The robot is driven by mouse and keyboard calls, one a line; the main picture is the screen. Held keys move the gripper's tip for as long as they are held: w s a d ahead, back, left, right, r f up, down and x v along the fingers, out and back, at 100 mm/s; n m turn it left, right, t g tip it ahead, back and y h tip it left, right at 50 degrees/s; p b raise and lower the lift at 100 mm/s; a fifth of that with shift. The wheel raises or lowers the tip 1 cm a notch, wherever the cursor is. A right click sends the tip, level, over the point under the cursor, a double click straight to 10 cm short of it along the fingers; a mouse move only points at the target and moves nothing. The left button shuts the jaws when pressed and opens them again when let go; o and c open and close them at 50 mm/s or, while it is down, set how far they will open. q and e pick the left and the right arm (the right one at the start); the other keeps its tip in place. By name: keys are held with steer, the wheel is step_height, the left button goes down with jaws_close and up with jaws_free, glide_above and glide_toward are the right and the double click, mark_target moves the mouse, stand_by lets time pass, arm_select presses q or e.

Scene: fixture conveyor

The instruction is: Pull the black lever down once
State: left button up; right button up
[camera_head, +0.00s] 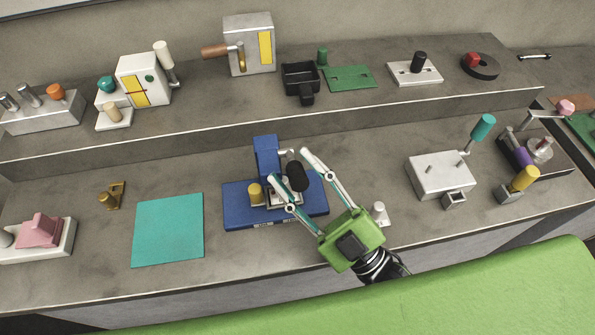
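The blue fixture (235,208) stands on the lower counter near the middle, with an upright blue block (266,152) at its back. A black lever handle (297,177) sticks out from that block on a short metal arm. My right gripper (289,166) reaches in from the lower right with its two fingers spread wide. In the picture the black handle lies between the fingers, one finger on each side. Contact with the handle cannot be made out. The fingers partly cover the fixture's silver middle part. My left gripper is not in view.
A yellow knob (256,193) sits close to the left finger, and a small white peg (379,212) stands beside the gripper body. A teal mat (168,230) lies to the left. A white box (440,178) with a teal-handled lever (483,127) stands to the right.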

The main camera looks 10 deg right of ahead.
stand_by(0.4)
steer(key=s+d+f, duration=0.1)
steer(key=s+d, duration=0.7)
steer(key=s, duration=0.3)
steer(key=shift+s+d+f, duration=0.25)
steer(key=shift+s+d, duration=0.15)
